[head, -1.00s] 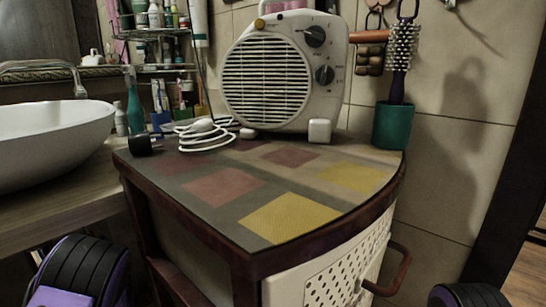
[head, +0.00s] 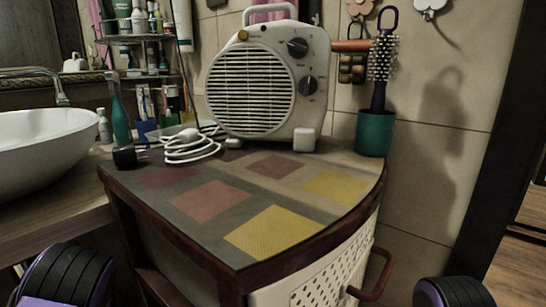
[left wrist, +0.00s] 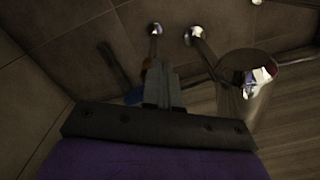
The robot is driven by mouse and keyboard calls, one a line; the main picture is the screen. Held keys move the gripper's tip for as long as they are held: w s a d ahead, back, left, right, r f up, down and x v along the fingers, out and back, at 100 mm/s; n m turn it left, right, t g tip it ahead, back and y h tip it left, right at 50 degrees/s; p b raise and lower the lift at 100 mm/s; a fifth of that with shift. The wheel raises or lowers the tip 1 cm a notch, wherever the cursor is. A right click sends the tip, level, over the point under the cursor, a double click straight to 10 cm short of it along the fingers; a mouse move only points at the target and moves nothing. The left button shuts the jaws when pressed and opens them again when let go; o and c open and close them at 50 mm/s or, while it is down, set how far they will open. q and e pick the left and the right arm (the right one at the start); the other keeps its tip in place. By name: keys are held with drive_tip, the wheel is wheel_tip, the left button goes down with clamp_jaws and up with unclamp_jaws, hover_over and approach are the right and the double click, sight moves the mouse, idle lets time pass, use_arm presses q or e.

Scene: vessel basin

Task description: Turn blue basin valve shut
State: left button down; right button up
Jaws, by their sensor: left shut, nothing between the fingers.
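In the left wrist view my left gripper (left wrist: 163,85) is shut and empty, pointing toward a tiled wall with chrome fittings. A small blue part (left wrist: 133,95), perhaps the blue valve, shows just left of the fingers and is partly hidden by them. I cannot tell whether they touch. In the head view the white basin (head: 40,145) stands at the left edge on a counter. The area under the counter is not visible there. My left gripper is out of the head view, and my right gripper is in no view.
In the left wrist view a chrome cylinder (left wrist: 243,100) and chrome pipe ends (left wrist: 193,36) are close on the right. In the head view a cabinet (head: 205,228) with a fan heater (head: 265,80) and green cup (head: 375,133) stands ahead, right of the basin.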

use_arm(q)
drive_tip(key=p+v, duration=0.3)
drive_tip(key=v, duration=0.3)
drive_tip(key=shift+s+f, duration=0.2)
drive_tip(key=shift+f, duration=0.1)
drive_tip(key=shift+a+f, duration=0.1)
